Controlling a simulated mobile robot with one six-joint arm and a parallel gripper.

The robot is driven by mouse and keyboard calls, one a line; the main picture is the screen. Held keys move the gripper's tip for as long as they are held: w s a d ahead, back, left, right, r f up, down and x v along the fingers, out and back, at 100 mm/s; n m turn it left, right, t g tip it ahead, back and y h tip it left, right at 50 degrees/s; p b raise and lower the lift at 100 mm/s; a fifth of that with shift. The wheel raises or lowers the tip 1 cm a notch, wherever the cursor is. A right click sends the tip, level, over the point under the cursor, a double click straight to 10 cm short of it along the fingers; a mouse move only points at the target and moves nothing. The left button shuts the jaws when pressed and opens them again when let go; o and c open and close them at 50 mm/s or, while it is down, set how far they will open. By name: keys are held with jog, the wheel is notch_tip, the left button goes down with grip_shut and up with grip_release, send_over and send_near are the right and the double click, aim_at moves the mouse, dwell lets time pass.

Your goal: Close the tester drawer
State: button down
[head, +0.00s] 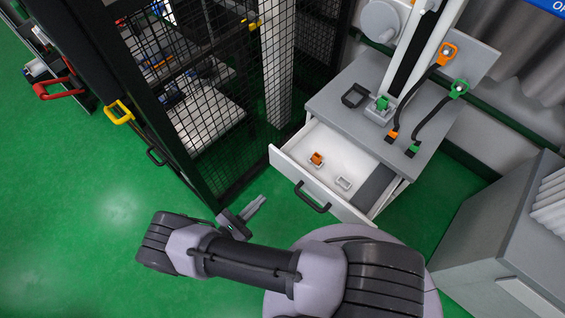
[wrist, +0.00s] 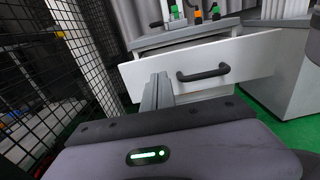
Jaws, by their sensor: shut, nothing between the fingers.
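The tester drawer (head: 335,177) is pulled out of the grey-topped cabinet (head: 345,85) in the head view. Its white front has a black bar handle (head: 312,198). Inside are an orange part in a small holder (head: 317,159), an empty-looking small holder (head: 344,183) and a dark grey pad (head: 375,188). My gripper (head: 258,204) is shut and empty, left of the handle and apart from it in the head view. In the wrist view the shut fingers (wrist: 157,92) point at the drawer front (wrist: 255,58), left of the handle (wrist: 203,73). Whether they touch the front cannot be told.
A black mesh cage (head: 225,90) stands close left of the drawer, with a yellow handle (head: 120,112). On the cabinet top are a column tester and orange and green cabled connectors (head: 447,54). A grey cabinet (head: 500,240) stands at right. Green floor (head: 80,220) is clear at left.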

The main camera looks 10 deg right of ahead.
aim_at(295, 167)
jog(key=b+x, duration=0.1)
jog(key=x, duration=1.3)
jog(key=shift+s+d+b, duration=0.1)
jog(key=shift+s+b, duration=0.05)
jog(key=shift+b, duration=0.15)
